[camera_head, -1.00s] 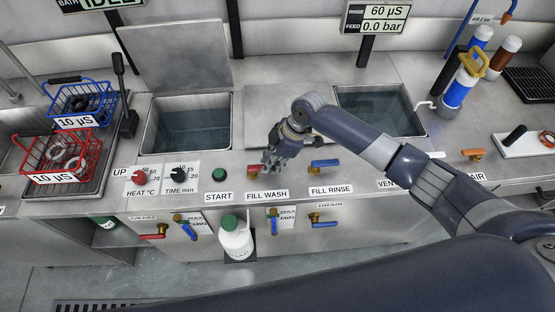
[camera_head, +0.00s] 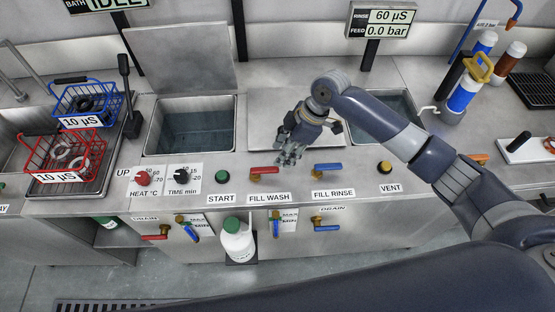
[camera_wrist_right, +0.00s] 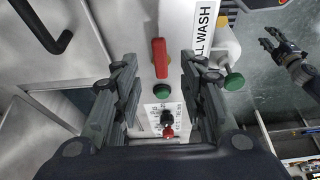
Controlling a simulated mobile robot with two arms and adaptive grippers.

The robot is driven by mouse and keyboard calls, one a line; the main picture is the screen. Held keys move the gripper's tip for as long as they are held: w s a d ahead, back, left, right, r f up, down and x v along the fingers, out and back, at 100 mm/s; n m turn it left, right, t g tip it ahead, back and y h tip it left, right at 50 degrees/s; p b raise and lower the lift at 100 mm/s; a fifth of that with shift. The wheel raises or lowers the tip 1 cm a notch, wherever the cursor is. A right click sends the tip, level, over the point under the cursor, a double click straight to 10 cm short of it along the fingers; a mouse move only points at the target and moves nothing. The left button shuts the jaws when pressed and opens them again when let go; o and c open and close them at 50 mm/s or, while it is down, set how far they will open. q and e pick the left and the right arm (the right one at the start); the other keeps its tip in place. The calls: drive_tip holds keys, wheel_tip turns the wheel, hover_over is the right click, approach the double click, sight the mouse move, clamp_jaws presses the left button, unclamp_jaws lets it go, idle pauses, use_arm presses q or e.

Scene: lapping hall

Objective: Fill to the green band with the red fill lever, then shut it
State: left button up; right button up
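The red fill lever (camera_head: 264,170) lies level along the front deck above the FILL WASH label (camera_head: 269,198). It also shows in the right wrist view (camera_wrist_right: 160,58), beyond the fingers. My right gripper (camera_head: 289,158) is above and just right of the lever, apart from it. In the right wrist view its fingers (camera_wrist_right: 160,85) are wide apart with nothing between them. The wash tank (camera_head: 150,146) holds dark liquid. I cannot make out a green band. My left gripper (camera_wrist_right: 268,38) shows small over the floor in the right wrist view, its fingers apart.
The blue FILL RINSE lever (camera_head: 327,168) is close right of the red one. A green START button (camera_head: 222,177) is on its left. Red (camera_head: 50,165) and blue (camera_head: 80,100) baskets stand at the left. A white bottle (camera_head: 237,243) stands below the deck.

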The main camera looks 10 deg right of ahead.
drive_tip(key=shift+v, duration=2.25)
drive_tip(key=shift+a, duration=0.1)
